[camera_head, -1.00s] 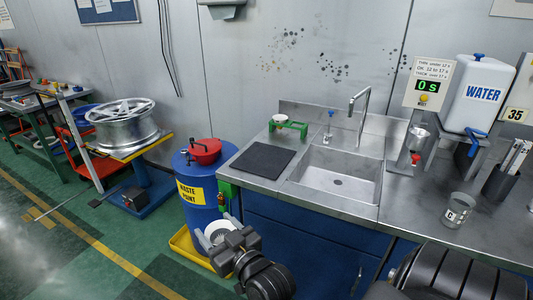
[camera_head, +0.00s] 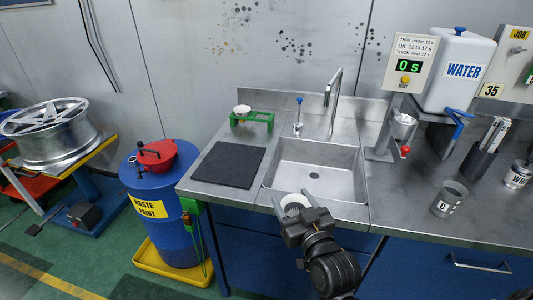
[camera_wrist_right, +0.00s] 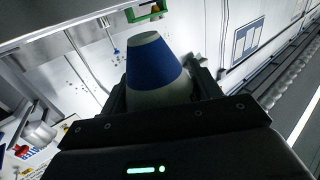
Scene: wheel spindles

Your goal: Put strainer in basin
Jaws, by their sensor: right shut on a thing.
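The strainer is a cone with a white rim (camera_head: 293,203); its blue band and pale ends show in the right wrist view (camera_wrist_right: 158,70). My right gripper (camera_head: 296,211) is shut on it. In the head view it shows at the front edge of the basin (camera_head: 290,172), overlapping the near rim; the height above the counter is hard to tell. The basin is a steel sink with a drain and looks empty. My left gripper is not in view.
A tall faucet (camera_head: 333,95) and a small blue-topped tap (camera_head: 299,118) stand behind the basin. A black mat (camera_head: 228,165) and green stand (camera_head: 252,121) are to its left, cup C (camera_head: 449,199) to its right. A waste paint drum (camera_head: 165,210) stands left of the counter.

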